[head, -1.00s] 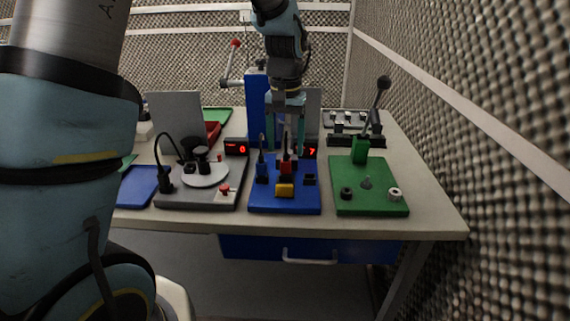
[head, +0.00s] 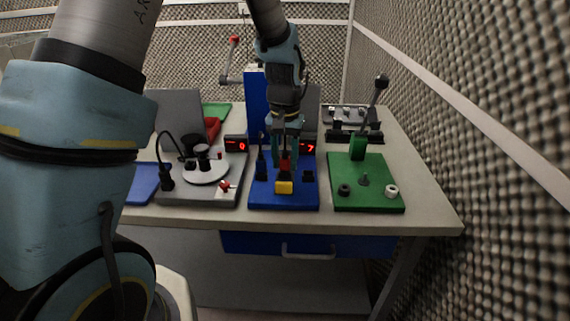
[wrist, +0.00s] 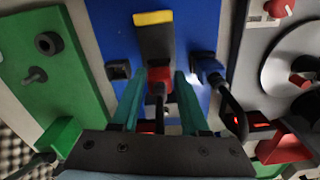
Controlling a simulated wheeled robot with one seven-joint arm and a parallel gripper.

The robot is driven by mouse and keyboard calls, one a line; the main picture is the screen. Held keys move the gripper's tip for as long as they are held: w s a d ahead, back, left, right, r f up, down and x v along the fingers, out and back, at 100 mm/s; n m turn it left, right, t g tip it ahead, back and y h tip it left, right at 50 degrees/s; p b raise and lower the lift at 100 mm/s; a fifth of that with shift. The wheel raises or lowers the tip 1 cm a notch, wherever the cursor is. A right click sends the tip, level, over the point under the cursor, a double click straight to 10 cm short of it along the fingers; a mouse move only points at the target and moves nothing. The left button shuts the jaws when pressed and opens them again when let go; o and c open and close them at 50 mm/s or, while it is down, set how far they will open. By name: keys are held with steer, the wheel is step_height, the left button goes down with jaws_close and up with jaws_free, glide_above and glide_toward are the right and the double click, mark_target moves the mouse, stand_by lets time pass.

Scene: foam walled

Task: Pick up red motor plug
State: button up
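The red motor plug (head: 284,167) stands on the blue board (head: 257,200), just behind a yellow and black block (head: 284,187). In the wrist view the red plug (wrist: 160,76) has a dark cable coming off toward my gripper. My gripper (head: 286,160) points down at the plug. In the wrist view my gripper (wrist: 159,82) has its two teal fingers apart, one on each side of the plug, with blue board showing in the gaps. The plug's lower part is partly hidden by the block and fingers in the head view.
A black socket (head: 308,176) is on the plug's other side. A green board (head: 370,195) is at right, a grey board (head: 200,193) with a dial at left. A blue column (head: 257,105) rises behind.

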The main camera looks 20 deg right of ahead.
jaws_close()
steer(key=shift+r, duration=0.1)
stand_by(0.3)
